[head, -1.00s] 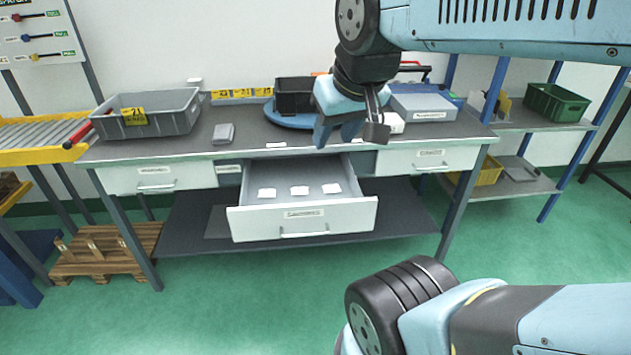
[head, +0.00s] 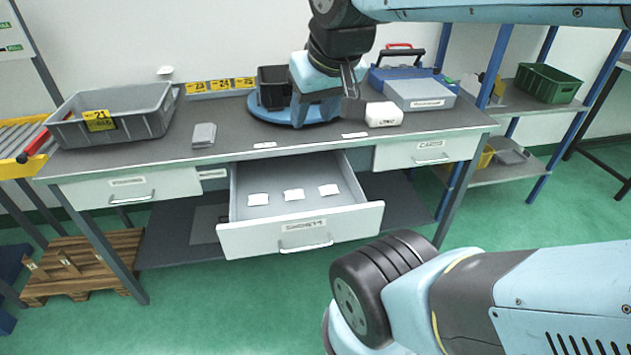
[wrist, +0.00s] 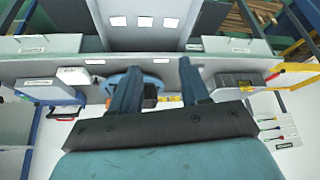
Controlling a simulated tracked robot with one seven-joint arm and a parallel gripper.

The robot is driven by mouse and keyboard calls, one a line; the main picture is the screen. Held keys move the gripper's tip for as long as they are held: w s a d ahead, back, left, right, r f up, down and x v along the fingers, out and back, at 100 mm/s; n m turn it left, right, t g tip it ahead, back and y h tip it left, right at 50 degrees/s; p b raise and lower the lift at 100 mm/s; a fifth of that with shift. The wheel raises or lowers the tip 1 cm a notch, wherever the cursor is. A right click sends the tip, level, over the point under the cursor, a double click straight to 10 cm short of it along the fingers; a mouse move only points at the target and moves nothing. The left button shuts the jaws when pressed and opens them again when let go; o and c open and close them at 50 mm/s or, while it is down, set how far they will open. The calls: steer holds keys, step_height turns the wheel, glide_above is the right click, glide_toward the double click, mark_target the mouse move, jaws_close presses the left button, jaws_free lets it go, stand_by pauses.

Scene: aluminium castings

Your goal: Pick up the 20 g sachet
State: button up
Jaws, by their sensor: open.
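Three small white sachets lie in a row in the open middle drawer (head: 230,238): a left one (head: 258,199), a middle one (head: 294,194) and a right one (head: 328,190). Their weight markings are too small to read, so I cannot tell which is 20 g. In the wrist view the same row shows at the top, with one sachet (wrist: 118,21), another (wrist: 145,22) and a third (wrist: 170,23). My gripper (head: 328,106) is open and empty, above the back part of the bench, behind the drawer. Its two fingers (wrist: 159,68) show spread apart in the wrist view.
On the bench stand a grey bin (head: 140,128) at left, a small grey block (head: 204,135), a blue round turntable (head: 262,110) with a black bin, a white box-like item (head: 384,114) and a blue case (head: 415,88). The drawer's front wall is raised; space above it is clear.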

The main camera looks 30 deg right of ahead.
steer(key=shift+o, duration=0.8)
steer(key=shift+w, duration=0.1)
steer(key=o, duration=0.7)
steer(key=w+d+f, duration=0.2)
steer(key=w+f, duration=0.3)
steer(key=w, duration=0.3)
steer(key=shift+w+d, duration=0.2)
steer(key=shift+d, duration=0.05)
steer(key=m+g+h, duration=0.1)
steer(key=m, duration=0.2)
glide_above(329, 189)
steer(key=s, duration=0.2)
steer(key=shift+a+f, duration=0.15)
steer(key=shift+f, duration=5.4)
steer(key=shift+a+f, duration=0.15)
steer(key=shift+f, duration=5.45)
steer(key=shift+a+f, duration=0.15)
steer(key=shift+f, duration=5.4)
steer(key=shift+s+d+x, duration=0.15)
steer(key=shift+x, duration=0.7)
steer(key=shift+s+d+x, duration=0.1)
steer(key=shift+x, duration=1.7)
